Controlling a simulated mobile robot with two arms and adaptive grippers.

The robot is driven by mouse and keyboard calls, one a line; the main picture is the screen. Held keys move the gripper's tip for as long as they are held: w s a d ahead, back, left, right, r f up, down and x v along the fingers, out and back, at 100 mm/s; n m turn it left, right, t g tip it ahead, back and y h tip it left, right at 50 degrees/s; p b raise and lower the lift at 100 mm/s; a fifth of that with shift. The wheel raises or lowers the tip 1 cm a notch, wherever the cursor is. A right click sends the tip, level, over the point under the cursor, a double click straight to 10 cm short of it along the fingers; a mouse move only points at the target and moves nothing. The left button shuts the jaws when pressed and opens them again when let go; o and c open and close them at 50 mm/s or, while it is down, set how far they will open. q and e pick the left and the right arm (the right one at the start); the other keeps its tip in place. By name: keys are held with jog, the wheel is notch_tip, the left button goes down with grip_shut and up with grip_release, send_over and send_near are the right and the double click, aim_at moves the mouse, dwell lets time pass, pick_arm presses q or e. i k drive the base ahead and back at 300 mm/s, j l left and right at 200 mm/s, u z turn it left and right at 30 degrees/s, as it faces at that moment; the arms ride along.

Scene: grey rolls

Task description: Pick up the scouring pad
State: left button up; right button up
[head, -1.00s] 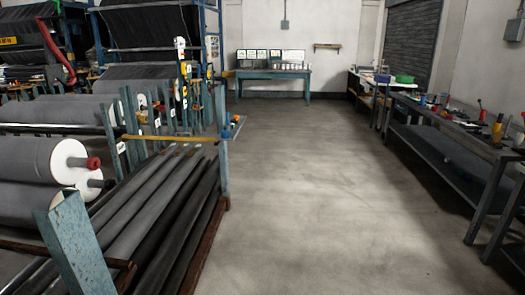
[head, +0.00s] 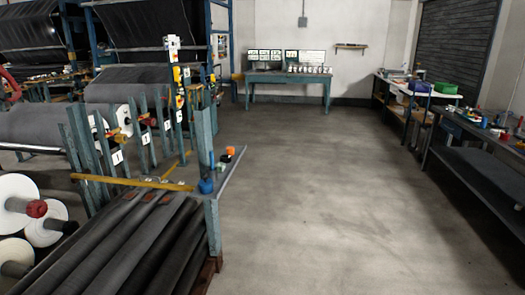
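I cannot make out a scouring pad for certain. A small green item (head: 221,167) lies on the grey top at the end of the rack (head: 226,178), left of centre; it is too small to identify. An orange item (head: 230,150) and a blue item (head: 206,186) stand close to it. Neither of my grippers shows in the head view.
Long dark rolls (head: 130,240) lie in the rack at lower left, with a yellow bar (head: 130,182) across it. An open concrete floor (head: 310,200) runs ahead. A workbench (head: 480,170) with small items stands at right; a teal table (head: 288,80) stands at the back wall.

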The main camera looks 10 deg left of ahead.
aim_at(221, 166)
jog(key=i+l+u, duration=0.2)
jog(key=i+u, duration=0.3)
jog(key=i, duration=0.15)
jog(key=i+l+u, duration=0.45)
jog(key=i, duration=0.2)
jog(key=i+l+u, duration=0.5)
jog(key=i+l, duration=0.05)
jog(key=l, duration=0.05)
